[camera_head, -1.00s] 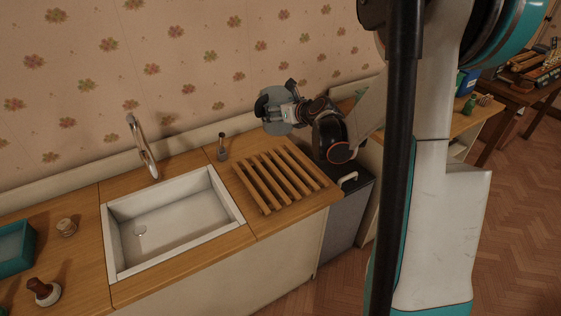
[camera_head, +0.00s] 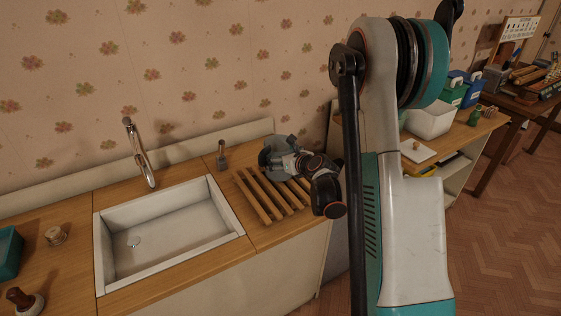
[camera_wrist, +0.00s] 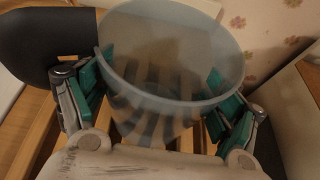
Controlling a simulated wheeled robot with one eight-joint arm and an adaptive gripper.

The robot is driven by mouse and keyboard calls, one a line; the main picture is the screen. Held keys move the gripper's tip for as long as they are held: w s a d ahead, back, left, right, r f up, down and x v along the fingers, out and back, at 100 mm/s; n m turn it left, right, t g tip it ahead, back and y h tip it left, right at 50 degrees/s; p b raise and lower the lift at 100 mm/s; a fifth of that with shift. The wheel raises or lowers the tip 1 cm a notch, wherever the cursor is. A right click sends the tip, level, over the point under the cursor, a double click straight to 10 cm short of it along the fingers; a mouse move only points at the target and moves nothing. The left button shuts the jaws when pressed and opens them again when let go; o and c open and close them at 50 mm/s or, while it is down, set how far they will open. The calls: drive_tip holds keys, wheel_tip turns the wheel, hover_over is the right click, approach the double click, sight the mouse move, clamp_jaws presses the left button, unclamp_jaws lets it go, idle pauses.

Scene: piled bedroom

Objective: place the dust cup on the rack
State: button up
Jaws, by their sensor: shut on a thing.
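The dust cup is a translucent grey cup with a dark handle-like part. In the wrist view the dust cup (camera_wrist: 170,50) is upright between the green finger pads, its open rim facing the camera, with slats showing through it. My gripper (camera_wrist: 160,100) is shut on it. In the head view the dust cup (camera_head: 272,157) is at the far end of the wooden rack (camera_head: 255,200), partly hidden by my gripper (camera_head: 290,163). The cup is over the slats; I cannot tell whether it touches them.
The white sink (camera_head: 175,232) with a tap (camera_head: 140,155) is left of the rack. A small grey bottle-like object (camera_head: 222,158) stands behind the rack's left corner. A stamp-like object (camera_head: 24,298) and a teal box (camera_head: 8,252) are at far left. The wall is close behind.

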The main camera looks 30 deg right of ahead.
drive_tip(key=shift+f, duration=0.25)
drive_tip(key=shift+f, duration=0.1)
drive_tip(key=shift+f, duration=0.1)
drive_tip(key=o, duration=2)
